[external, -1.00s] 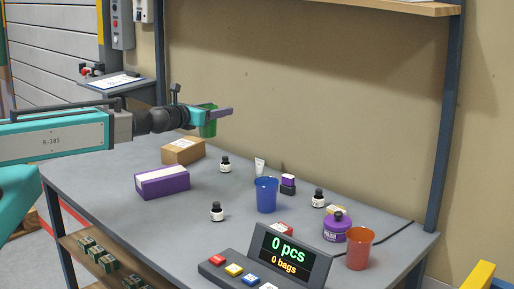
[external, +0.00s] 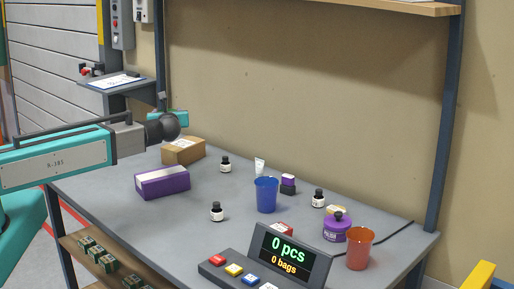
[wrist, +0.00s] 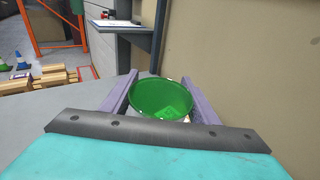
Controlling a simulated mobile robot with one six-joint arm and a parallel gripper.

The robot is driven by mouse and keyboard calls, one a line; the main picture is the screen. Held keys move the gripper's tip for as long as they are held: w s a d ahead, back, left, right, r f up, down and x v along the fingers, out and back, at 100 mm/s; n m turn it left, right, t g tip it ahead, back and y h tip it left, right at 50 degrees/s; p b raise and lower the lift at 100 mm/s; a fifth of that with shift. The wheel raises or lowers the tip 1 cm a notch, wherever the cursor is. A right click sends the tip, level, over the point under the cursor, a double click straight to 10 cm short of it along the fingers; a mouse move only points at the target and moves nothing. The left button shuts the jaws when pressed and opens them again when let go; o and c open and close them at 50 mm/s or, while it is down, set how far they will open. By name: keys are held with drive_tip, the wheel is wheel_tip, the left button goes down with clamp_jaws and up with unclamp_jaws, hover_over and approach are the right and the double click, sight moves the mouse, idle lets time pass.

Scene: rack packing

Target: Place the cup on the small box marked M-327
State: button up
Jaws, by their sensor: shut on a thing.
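My gripper (wrist: 160,78) is shut on a green cup (wrist: 160,97) in the wrist view, with a purple finger on each side of it. The cup's open top faces the camera. In the external view the fingers and cup are hidden behind my wrist, near the table's far left corner. A brown cardboard box (external: 184,152) with a pale label stands on the table just below and right of my wrist. A purple box (external: 162,183) with a pale top label lies nearer. I cannot read the marking M-327 on either.
A counter display with buttons (external: 288,254) is at the front. A small shelf (external: 125,84) is behind the left end.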

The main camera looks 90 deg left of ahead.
drive_tip(key=s+d+f+n+g+h+b, duration=0.1)
drive_tip(key=s+n+g+b, duration=0.1)
drive_tip(key=s, duration=0.4)
drive_tip(key=shift+s+d+f+n+g+h, duration=0.35)
drive_tip(key=shift+n+g, duration=0.45)
drive_tip(key=shift+g, duration=0.6)
drive_tip(key=shift+w+a, duration=0.2)
drive_tip(key=p, duration=0.3)
hover_over(179, 140)
drive_tip(key=shift+s+d+f, duration=0.15)
drive_tip(key=shift+d+f, duration=0.25)
drive_tip(key=shift+f, duration=0.3)
drive_tip(key=shift+w+a+f+p, duration=0.1)
drive_tip(key=shift+a+f+p, duration=0.15)
drive_tip(key=shift+f, duration=0.65)
drive_tip(key=shift+w+a+f+p, duration=0.1)
drive_tip(key=shift+f+p, duration=0.2)
drive_tip(key=shift+f, duration=0.6)
drive_tip(key=shift+f, duration=0.1)
